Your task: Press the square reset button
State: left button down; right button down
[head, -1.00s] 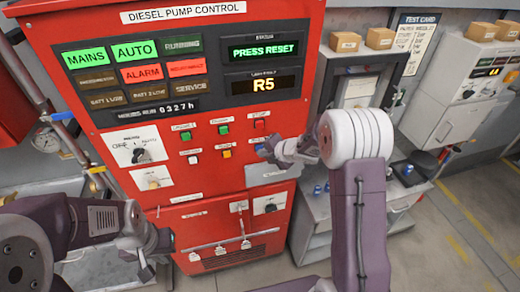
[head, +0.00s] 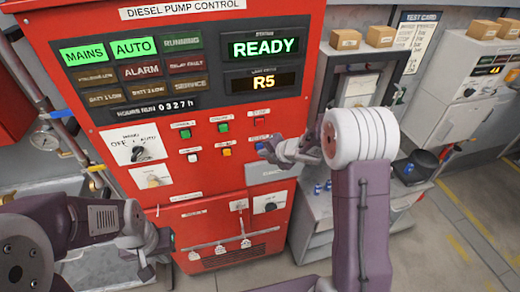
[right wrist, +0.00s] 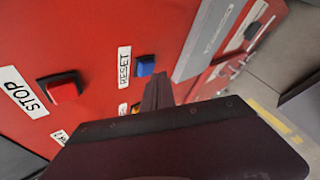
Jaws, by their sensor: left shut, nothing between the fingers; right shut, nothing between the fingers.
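The red diesel pump control panel (head: 215,120) fills the middle of the head view. Its status display (head: 263,47) reads READY and the display below it (head: 263,81) reads R5. The blue square reset button (right wrist: 145,66) shows in the right wrist view beside its RESET label (right wrist: 124,66). My right gripper (head: 264,151) is shut and empty at the panel's lower right buttons; in the wrist view its fingers (right wrist: 157,92) are close to the reset button, and contact cannot be told. My left gripper (head: 147,271) is shut and empty, low in front of the panel.
A red stop button (right wrist: 64,90) sits beside the reset button. Green (head: 223,127), white and yellow buttons are close by on the panel. A grey cabinet with a bench (head: 325,210) stands to the right. Floor is open at lower right.

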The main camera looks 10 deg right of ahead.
jog(key=shift+s, duration=0.25)
jog(key=s+b, duration=0.2)
jog(key=s, duration=0.3)
jog(key=shift+d, duration=0.1)
dwell(0.4)
dwell(0.4)
